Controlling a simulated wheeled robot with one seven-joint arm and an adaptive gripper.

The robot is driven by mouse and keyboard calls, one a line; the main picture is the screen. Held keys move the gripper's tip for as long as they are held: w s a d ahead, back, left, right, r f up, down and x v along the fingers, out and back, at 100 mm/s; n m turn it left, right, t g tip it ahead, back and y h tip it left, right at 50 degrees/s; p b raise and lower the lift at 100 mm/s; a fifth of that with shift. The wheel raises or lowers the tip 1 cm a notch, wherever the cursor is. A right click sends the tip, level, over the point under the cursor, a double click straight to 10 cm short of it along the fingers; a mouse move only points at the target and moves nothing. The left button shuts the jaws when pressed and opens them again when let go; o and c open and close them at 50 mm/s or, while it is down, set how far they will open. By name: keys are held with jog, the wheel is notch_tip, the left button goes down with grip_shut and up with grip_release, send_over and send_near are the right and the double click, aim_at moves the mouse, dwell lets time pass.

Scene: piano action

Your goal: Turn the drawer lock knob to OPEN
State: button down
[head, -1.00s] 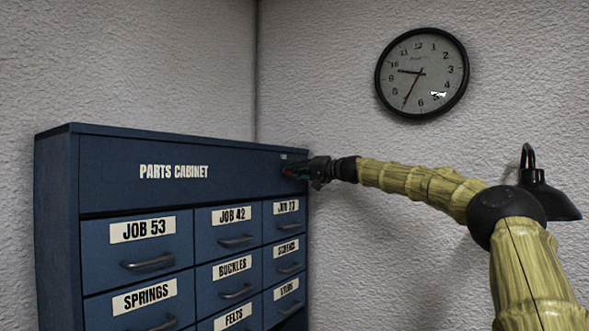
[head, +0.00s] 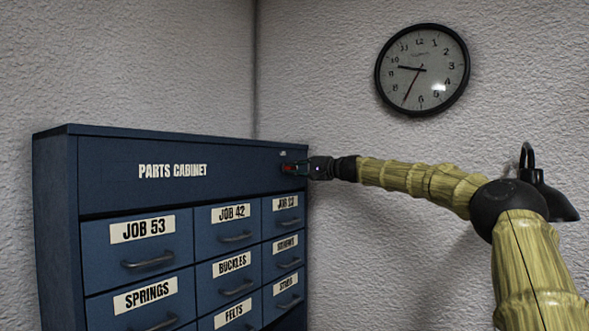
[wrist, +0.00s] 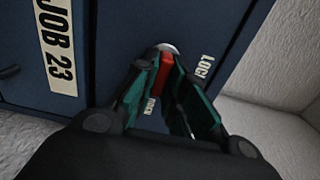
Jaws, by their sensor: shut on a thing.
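The parts cabinet (head: 110,165) is blue, with the lock at the right end of its top panel. In the wrist view, the lock knob (wrist: 165,70) is a red bar in front of a pale round base (wrist: 168,47). My gripper (wrist: 160,82) has its teal-padded fingers shut on the red bar. A LOCK label (wrist: 206,67) lies right of the knob in that view. Another small label (wrist: 151,106), partly hidden between the fingers, lies below it; I cannot read it surely. In the head view, my gripper (head: 300,168) meets the panel and hides most of the knob.
Labelled drawers with bar handles fill the cabinet below the panel; the JOB 23 drawer (head: 283,217) is just under my gripper. A wall clock (head: 422,70) hangs at upper right. A black lamp (head: 545,190) is behind my arm. Bare wall lies right of the cabinet.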

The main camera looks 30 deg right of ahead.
jog(key=shift+d, duration=0.1)
jog(key=c, duration=1.5)
grip_release()
jog(key=shift+d, duration=0.15)
jog(key=shift+s, duration=0.15)
jog(key=shift+v, duration=5.85)
jog(key=shift+d+f, duration=0.1)
jog(key=shift+f, duration=0.1)
